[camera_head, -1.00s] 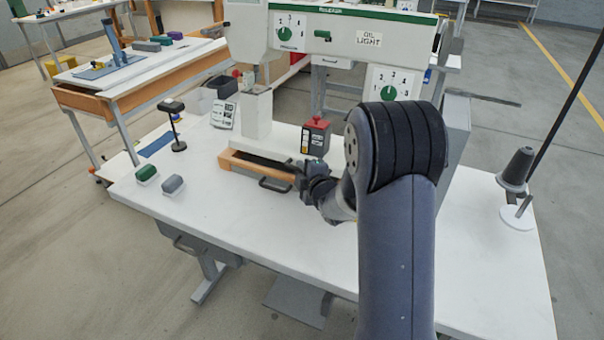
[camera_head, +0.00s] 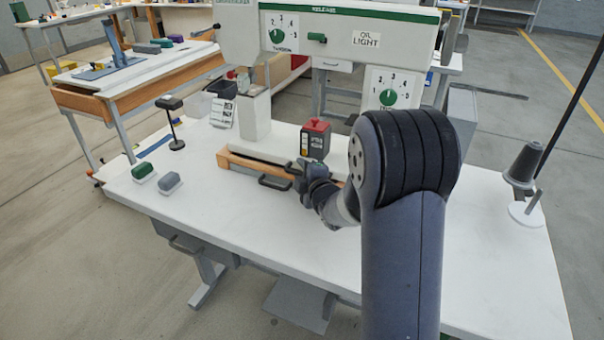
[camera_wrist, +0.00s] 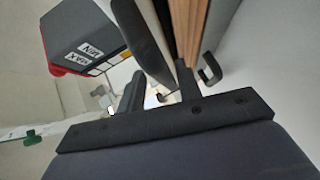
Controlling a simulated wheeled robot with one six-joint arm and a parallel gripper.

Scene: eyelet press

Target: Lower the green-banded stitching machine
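The green-banded stitching machine (camera_head: 340,42) stands at the back of the white table in the head view, with dials and a green strip on its arm. Its white bed lies close over the wooden frame (camera_head: 228,162), with a thin dark gap along the front left. My gripper (camera_head: 308,182) is at the bed's front edge, beside a dark handle (camera_head: 273,182) on the frame. In the wrist view my gripper (camera_wrist: 158,92) has its two fingers apart. A broad dark bar (camera_wrist: 145,40) reaches between them; whether they clamp it is unclear. The frame also shows there (camera_wrist: 183,28).
A red-topped box (camera_head: 316,140) stands on the bed behind my gripper. Green (camera_head: 142,170) and grey (camera_head: 169,183) blocks and a small black stand (camera_head: 175,130) are on the table's left. A thread cone (camera_head: 522,167) stands at right. The front middle of the table is clear.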

